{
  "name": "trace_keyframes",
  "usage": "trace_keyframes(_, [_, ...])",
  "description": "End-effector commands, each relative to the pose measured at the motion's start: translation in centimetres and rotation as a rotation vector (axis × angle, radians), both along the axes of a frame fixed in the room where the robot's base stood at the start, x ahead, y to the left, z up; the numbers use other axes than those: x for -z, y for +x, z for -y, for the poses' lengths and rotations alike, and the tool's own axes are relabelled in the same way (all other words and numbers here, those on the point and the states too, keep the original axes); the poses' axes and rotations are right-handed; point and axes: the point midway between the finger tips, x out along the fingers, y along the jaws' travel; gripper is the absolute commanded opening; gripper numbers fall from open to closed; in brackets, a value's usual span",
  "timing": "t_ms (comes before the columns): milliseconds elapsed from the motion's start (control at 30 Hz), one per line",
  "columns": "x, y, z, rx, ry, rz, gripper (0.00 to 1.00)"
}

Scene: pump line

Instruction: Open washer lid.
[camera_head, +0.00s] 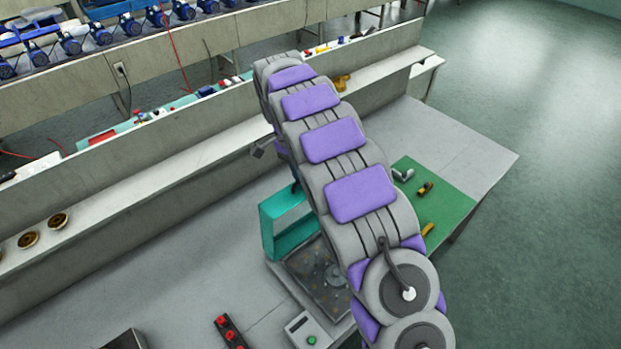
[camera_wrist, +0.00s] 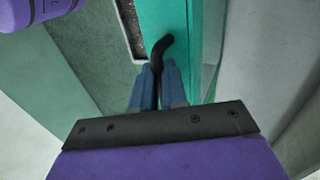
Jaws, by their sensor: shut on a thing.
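The washer's teal lid (camera_head: 268,232) stands raised at the back left of the washer (camera_head: 318,275), whose speckled dark interior shows below it. The lid also fills the upper middle of the wrist view (camera_wrist: 180,20). A black curved handle (camera_wrist: 161,46) sticks out from the lid. My gripper (camera_wrist: 158,80) has its blue fingers shut on this handle. In the head view my arm covers part of the lid and washer, and the grip itself is hidden behind it.
A small box with a green button (camera_head: 303,331) sits at the washer's front. A red-knobbed part (camera_head: 229,332) lies to its left. A green mat (camera_head: 440,200) with small fittings is right of my arm. A long raised shelf (camera_head: 150,178) runs behind, with brass rings at left.

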Motion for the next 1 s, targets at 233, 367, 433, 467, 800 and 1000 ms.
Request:
trace_keyframes(233, [0.41,0.53,-0.53,-0.003,0.003,-0.007,0.0])
trace_keyframes(367, [0.39,0.58,-0.55,-0.002,0.001,-0.007,0.0])
trace_keyframes(433, [0.39,0.57,-0.53,-0.002,0.001,-0.007,0.0])
trace_keyframes(467, [0.38,0.56,-0.52,-0.002,0.001,-0.007,0.0])
trace_keyframes(800, [0.25,0.55,-0.44,-0.001,-0.001,-0.006,0.3])
trace_keyframes(1000, [0.14,0.49,-0.37,0.0,-0.001,-0.005,0.38])
